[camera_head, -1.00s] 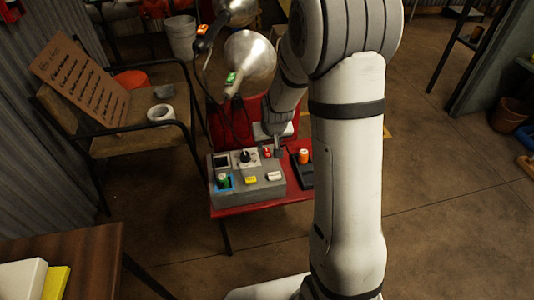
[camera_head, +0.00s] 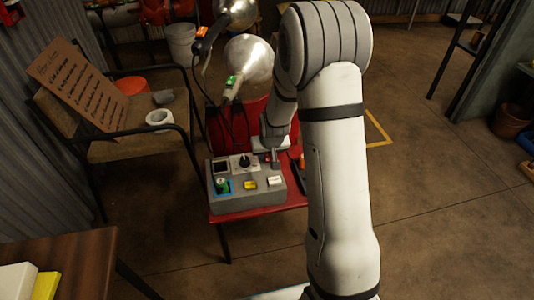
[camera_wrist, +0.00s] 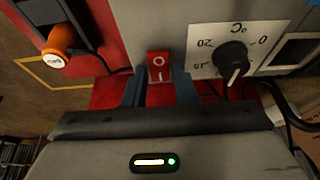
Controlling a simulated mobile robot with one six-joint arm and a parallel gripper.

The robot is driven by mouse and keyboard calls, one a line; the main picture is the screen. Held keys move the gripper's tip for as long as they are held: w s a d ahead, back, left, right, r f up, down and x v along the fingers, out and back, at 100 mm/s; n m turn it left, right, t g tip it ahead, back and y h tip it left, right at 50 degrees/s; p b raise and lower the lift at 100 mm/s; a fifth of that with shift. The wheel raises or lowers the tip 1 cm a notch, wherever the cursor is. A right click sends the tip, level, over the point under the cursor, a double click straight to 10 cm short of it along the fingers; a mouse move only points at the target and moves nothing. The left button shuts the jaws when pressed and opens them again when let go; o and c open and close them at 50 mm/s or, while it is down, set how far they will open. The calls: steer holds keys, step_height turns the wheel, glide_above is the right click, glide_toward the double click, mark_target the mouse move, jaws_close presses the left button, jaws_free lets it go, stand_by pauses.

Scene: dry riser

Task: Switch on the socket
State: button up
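A grey control box (camera_head: 248,201) stands on a red seat or table. In the head view my gripper (camera_head: 275,160) is at the box's back right corner and partly hides the switch area.
The box also carries a green button (camera_head: 222,185), a yellow button (camera_head: 250,184), a white button (camera_head: 275,181) and a dark screen (camera_head: 220,166). An orange-capped item (camera_wrist: 62,40) lies beside it. Metal lamps (camera_head: 248,58) stand behind. A chair (camera_head: 120,147) is at left.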

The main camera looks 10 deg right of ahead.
jaws_close()
steer(key=shift+w+r+g+p, duration=0.15)
steer(key=shift+r+g+p, duration=0.25)
steer(key=shift+p, duration=0.7)
steer(key=g+p, duration=0.1)
steer(key=p, duration=0.1)
steer(key=g+p, duration=0.1)
steer(key=p, duration=0.1)
steer(key=shift+w, duration=0.3)
steer(key=shift+w+f+g+p, duration=0.2)
steer(key=shift+f+g+p, duration=0.15)
steer(key=shift+g+p, duration=0.5)
steer(key=shift+o, duration=2.1)
jaws_free()
steer(key=shift+r+p, duration=0.9)
steer(key=shift+r, duration=3)
